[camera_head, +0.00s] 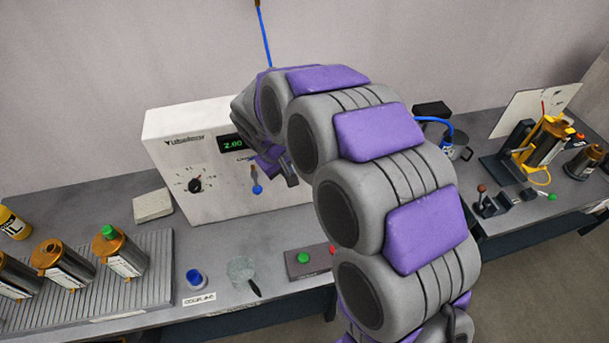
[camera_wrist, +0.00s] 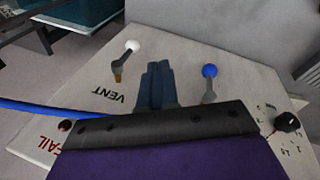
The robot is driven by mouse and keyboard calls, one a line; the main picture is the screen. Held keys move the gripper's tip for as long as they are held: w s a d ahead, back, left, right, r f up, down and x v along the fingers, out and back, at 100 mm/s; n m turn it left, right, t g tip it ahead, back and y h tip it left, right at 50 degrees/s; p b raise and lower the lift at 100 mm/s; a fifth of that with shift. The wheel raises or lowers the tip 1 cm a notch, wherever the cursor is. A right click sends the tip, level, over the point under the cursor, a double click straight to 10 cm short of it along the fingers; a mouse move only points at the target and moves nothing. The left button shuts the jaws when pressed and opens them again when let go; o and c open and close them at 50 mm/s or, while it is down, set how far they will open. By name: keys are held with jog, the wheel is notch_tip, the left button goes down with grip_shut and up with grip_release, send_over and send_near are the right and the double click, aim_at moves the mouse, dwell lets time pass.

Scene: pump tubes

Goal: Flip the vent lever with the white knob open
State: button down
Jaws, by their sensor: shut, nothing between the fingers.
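The vent lever with the white knob (camera_wrist: 132,47) shows in the wrist view on the white front panel, left of my gripper (camera_wrist: 158,66). Its grey arm slants from a brass pivot up to the knob, beside the word VENT. My gripper is shut and empty, between this lever and a blue-knobbed lever (camera_wrist: 209,72), apart from both in the picture. In the head view my gripper (camera_head: 291,176) is near the front of the white machine (camera_head: 215,190), partly hidden by my wrist. The white knob is hidden there behind my arm.
The blue-knobbed lever also shows in the head view (camera_head: 257,189). A black dial (camera_wrist: 287,122) and a blue tube (camera_wrist: 45,106) are near in the wrist view. A button box (camera_head: 305,262) and a clear dish (camera_head: 241,269) stand before the machine.

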jog(key=shift+w+a+f, duration=0.1)
jog(key=shift+a, duration=0.2)
jog(key=shift+d, duration=0.1)
jog(key=w+d+f+b, duration=0.1)
jog(key=w+d+f, duration=0.1)
jog(key=f, duration=0.3)
jog(key=w+d+f+b, duration=0.2)
jog(key=w+f, duration=0.1)
jog(key=f, duration=0.2)
jog(key=shift+w+d+f, duration=0.15)
jog(key=shift+w+d, duration=0.1)
jog(key=shift+a, duration=0.15)
jog(key=shift+a+f, duration=0.1)
